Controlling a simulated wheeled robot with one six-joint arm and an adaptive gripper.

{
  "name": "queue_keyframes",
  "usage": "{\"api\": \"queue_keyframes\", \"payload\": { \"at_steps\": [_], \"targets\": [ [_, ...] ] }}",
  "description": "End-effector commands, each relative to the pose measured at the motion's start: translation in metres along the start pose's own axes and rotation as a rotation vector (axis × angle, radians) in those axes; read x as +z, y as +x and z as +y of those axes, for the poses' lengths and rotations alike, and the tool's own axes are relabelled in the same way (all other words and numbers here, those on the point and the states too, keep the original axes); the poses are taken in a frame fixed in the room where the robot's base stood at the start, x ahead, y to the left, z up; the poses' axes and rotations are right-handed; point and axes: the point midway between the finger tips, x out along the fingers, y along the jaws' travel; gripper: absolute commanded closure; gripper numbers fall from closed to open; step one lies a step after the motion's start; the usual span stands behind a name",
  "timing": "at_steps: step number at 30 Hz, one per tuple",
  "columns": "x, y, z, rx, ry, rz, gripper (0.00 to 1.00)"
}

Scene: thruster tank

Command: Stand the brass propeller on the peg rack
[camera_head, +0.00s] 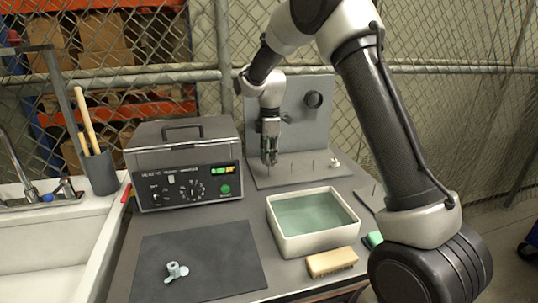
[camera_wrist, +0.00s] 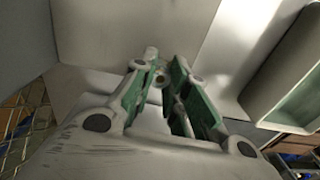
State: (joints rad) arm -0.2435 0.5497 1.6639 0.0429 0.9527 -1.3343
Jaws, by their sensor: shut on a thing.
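The peg rack (camera_head: 300,178) is a grey plate with several thin upright pegs on the counter, in front of a grey back panel. My gripper (camera_head: 269,158) points down over the left part of the rack, close to its pegs. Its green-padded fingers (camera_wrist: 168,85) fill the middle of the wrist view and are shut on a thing. The fingers largely hide this thing, so its brass colour does not show clearly. No brass propeller shows elsewhere. I cannot tell whether the held thing touches a peg.
A pale propeller (camera_head: 176,270) lies on the dark mat (camera_head: 215,245). A small whitish piece (camera_head: 334,163) is at the rack's right. A water-filled tub (camera_head: 312,242), a brush (camera_head: 332,262) and a grey control box (camera_head: 185,165) stand around. A sink (camera_head: 45,255) is at left.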

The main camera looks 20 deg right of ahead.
Motion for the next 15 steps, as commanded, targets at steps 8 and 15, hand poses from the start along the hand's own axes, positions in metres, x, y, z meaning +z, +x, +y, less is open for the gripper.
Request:
{"api": "queue_keyframes", "payload": {
  "at_steps": [8, 15],
  "targets": [
    [0.0001, 0.0053, 0.0003, 0.000, 0.000, 0.000, 1.00],
    [0.0003, 0.0098, 0.0003, 0.000, 0.000, 0.000, 1.00]
  ]
}}
